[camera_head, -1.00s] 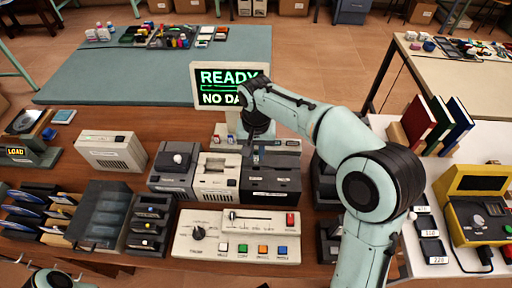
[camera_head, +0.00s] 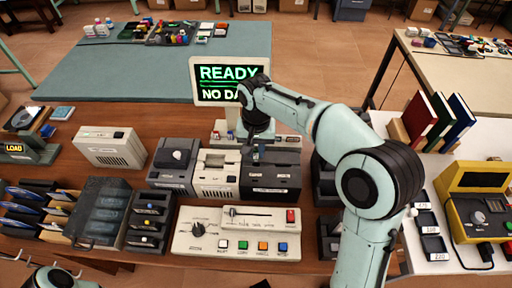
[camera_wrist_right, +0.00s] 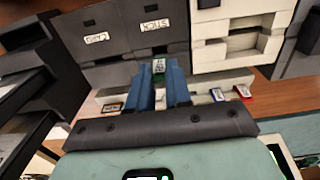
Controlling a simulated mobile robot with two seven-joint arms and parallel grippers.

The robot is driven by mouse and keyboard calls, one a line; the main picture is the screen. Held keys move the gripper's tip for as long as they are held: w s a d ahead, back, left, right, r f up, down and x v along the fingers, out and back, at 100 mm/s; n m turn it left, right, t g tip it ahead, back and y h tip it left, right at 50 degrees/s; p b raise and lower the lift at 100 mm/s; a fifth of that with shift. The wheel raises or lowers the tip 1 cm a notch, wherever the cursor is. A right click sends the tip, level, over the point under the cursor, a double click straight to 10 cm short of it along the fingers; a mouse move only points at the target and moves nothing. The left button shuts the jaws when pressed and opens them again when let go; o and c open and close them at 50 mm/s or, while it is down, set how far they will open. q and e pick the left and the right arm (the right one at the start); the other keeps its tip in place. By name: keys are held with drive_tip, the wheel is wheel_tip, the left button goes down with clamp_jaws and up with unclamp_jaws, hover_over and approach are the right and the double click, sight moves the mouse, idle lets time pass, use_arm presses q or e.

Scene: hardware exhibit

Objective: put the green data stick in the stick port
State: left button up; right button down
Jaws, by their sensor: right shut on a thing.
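My right gripper (camera_head: 258,149) is over the back part of a dark grey unit (camera_head: 271,178) on the wooden bench. In the right wrist view its two blue fingers (camera_wrist_right: 162,88) are shut on the green data stick (camera_wrist_right: 159,66). The stick's far end points toward the dark unit (camera_wrist_right: 158,50), whose label seems to read STICK and appears upside down. The stick port opening is hidden, and I cannot tell whether the stick touches the unit. My left gripper is out of view; only a bit of my left arm shows at the bottom left.
A white unit (camera_head: 216,176) stands against the dark unit's left side. A monitor (camera_head: 215,82) reading READY is behind, above a pale holder with several small sticks (camera_wrist_right: 232,92). A button console (camera_head: 238,233) lies in front. Dark racks (camera_head: 150,222) stand at left.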

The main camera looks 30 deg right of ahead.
sight(256, 159)
drive_tip(key=shift+f, duration=0.55)
idle(0.8)
drive_tip(key=shift+f, duration=0.15)
idle(0.3)
drive_tip(key=shift+f+b, duration=0.85)
drive_tip(key=shift+f, duration=0.3)
drive_tip(key=c, duration=1)
unclamp_jaws()
